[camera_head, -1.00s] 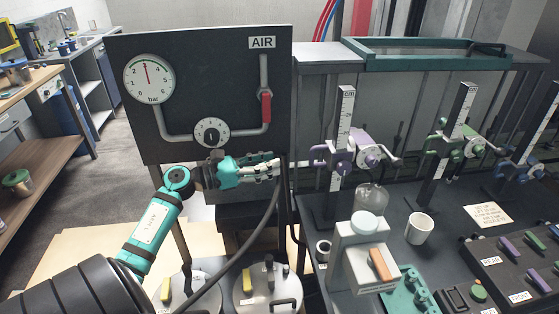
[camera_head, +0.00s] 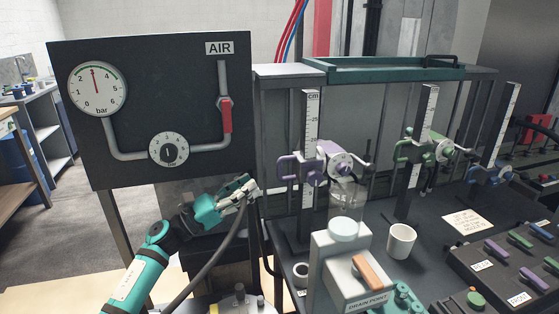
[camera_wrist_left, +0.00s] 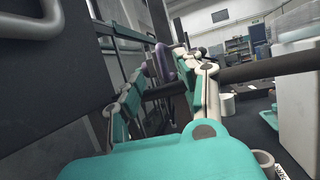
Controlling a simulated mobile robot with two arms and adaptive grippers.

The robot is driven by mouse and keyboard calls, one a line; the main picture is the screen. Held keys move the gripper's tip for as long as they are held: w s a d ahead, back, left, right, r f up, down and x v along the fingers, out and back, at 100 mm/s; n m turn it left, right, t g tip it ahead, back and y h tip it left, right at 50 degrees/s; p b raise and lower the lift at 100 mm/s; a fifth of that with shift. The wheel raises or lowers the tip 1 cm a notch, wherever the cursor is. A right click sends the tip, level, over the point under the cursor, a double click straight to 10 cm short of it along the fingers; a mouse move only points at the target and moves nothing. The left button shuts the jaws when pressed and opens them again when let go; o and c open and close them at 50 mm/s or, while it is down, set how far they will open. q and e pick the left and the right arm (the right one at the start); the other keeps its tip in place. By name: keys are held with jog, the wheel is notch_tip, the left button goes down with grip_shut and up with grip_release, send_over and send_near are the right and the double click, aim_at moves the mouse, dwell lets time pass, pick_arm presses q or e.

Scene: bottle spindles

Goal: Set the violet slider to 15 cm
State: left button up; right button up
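The violet slider (camera_head: 310,169) is a clamp on an upright white cm scale (camera_head: 311,115), with a round knob (camera_head: 341,166) on its right side. It sits about midway up the post above a clear bottle (camera_head: 345,194).
A black air panel (camera_head: 200,75) with gauge and red lever stands behind my left arm. A dark hose (camera_head: 215,262) runs beside the gripper. Green (camera_head: 415,150) and blue (camera_head: 487,172) sliders stand to the right. A grey drain point unit (camera_head: 328,262) and white mug (camera_head: 401,241) are in front.

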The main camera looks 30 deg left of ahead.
aim_at(279, 162)
pick_arm(q)
jog(key=p+x, duration=0.2)
jog(key=x, duration=0.8)
jog(key=shift+w+p, duration=0.1)
jog(key=shift+p, duration=0.2)
grip_shut()
